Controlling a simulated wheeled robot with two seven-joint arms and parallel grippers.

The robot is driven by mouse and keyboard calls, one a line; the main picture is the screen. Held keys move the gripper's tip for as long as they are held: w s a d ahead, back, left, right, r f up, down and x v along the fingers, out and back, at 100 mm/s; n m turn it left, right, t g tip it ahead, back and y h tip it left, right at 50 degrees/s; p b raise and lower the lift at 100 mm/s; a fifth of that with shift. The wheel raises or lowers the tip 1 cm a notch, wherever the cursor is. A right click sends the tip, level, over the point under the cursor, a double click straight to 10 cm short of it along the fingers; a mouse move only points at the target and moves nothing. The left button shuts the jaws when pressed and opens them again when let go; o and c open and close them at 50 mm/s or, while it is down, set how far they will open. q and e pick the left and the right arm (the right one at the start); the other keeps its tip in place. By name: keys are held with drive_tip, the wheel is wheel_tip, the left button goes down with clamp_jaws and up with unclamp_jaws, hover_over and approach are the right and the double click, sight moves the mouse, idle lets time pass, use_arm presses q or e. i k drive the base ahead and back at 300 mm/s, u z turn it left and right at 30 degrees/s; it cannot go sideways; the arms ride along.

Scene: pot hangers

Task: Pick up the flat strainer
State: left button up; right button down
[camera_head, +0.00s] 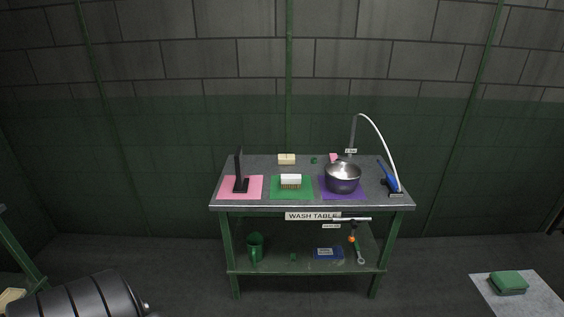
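I cannot pick out the flat strainer with certainty. A small long-handled tool (357,247) with an orange part and a rounded lower end hangs below a short light rail (350,219) at the front right of the wash table (258,202). It is too small to identify. A metal pot (342,180) stands on a purple mat (327,194) at the table's right. An upright black stand (239,172) is on a pink mat (256,190) at the left. Neither of my grippers is in view.
A white-topped brush (291,180) sits on a green mat (275,191) between stand and pot. A pale hose (384,140) arches over the right side to a blue nozzle (388,177). The lower shelf holds a green jug (255,245) and a blue box (328,254).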

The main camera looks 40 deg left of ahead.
sight(241, 183)
drive_tip(key=u, duration=0.3)
drive_tip(key=i, duration=1.65)
drive_tip(key=u, duration=0.7)
